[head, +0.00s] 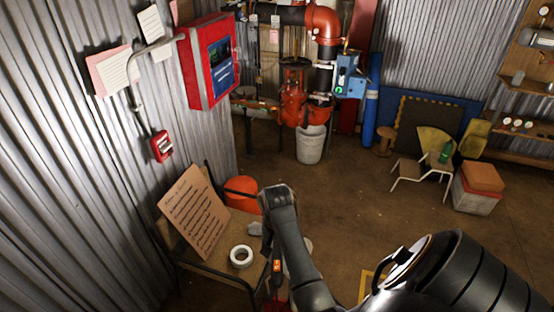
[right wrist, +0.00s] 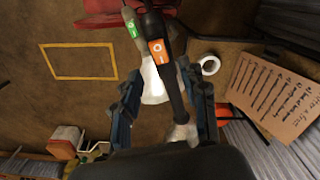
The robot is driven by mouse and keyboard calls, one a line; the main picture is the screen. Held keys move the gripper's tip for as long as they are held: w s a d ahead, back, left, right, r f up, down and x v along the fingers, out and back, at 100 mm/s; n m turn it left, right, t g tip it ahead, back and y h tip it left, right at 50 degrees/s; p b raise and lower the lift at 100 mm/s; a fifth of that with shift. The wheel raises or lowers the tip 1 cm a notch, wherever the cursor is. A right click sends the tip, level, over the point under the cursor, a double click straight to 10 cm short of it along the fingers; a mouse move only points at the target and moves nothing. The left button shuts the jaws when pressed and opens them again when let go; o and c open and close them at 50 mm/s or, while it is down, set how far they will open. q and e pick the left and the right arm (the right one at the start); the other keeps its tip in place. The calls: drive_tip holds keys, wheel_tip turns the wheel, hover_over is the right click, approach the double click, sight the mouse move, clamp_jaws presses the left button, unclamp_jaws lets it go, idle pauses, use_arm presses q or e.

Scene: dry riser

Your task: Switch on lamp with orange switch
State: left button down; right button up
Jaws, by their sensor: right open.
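The lamp with the orange switch (right wrist: 157,47) has a black body and a pale grey end (right wrist: 180,132). In the right wrist view it runs between the blue fingers of my right gripper (right wrist: 158,75), which are apart. I cannot tell whether a finger touches it. In the head view its orange switch (head: 277,265) shows just left of my right arm, which hides much of the gripper. A second lamp with a green switch (right wrist: 131,30) and a white end (right wrist: 152,84) lies beside it, on the left in the wrist view. My left gripper is out of view.
A white tape roll (head: 241,256) and a leaning cardboard sign (head: 195,212) are on the small table at the left. An orange rounded object (head: 241,192) is behind it. A red cabinet (head: 209,60) hangs on the metal wall. The floor in the middle is clear.

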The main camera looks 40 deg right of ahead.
sight(277, 264)
wheel_tip(277, 264, up, 6)
drive_tip(key=shift+r, duration=0.2)
idle(0.6)
